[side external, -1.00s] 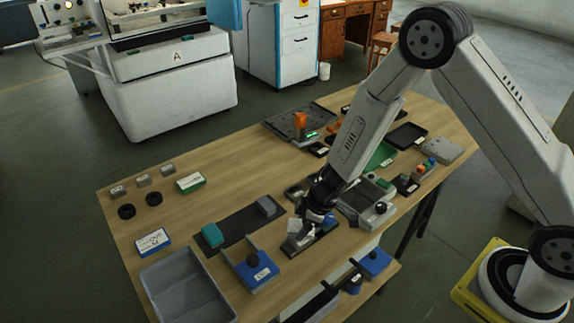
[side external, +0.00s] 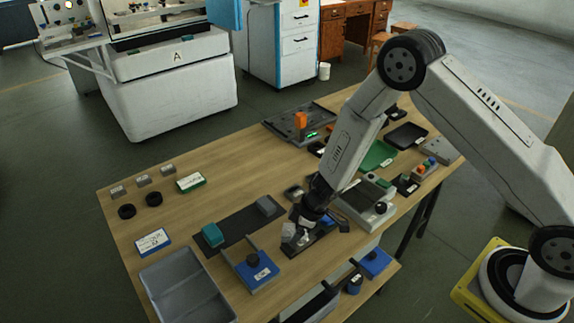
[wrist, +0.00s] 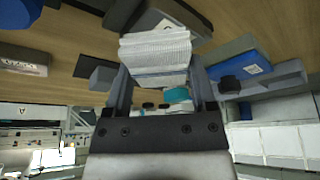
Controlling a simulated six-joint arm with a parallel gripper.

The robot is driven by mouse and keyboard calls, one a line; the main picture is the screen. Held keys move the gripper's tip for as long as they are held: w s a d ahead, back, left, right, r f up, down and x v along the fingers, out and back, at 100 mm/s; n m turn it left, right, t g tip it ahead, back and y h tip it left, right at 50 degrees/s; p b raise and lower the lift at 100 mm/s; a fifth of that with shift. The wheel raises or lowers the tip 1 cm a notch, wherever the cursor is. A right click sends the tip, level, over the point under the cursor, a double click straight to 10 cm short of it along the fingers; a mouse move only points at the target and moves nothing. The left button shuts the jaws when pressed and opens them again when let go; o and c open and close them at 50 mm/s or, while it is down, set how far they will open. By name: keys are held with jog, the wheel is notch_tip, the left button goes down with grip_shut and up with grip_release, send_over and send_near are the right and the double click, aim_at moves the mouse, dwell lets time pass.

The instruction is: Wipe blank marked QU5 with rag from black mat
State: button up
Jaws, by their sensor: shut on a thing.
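My gripper (side external: 306,222) is low over a dark holder (side external: 322,246) near the table's front edge. It is shut on a pale folded rag, which fills the space between my fingers in the wrist view (wrist: 156,58). In that view the rag is close to a dark piece with a white label; I cannot tell whether they touch. The black mat (side external: 236,231) lies to the left, with a teal block (side external: 212,235) and a grey block (side external: 267,205) on it. I cannot read the mark QU5 on any blank.
A blue fixture with a black knob (side external: 253,259) stands left of my gripper, and a grey bin (side external: 187,290) stands at the front left. A grey fixture (side external: 362,207) is close on the right. The table's left-middle is mostly clear.

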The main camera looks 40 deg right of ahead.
jog(key=shift+w, duration=0.85)
jog(key=shift+s, duration=2.05)
jog(key=shift+r, duration=4.05)
jog(key=shift+w+a, duration=0.1)
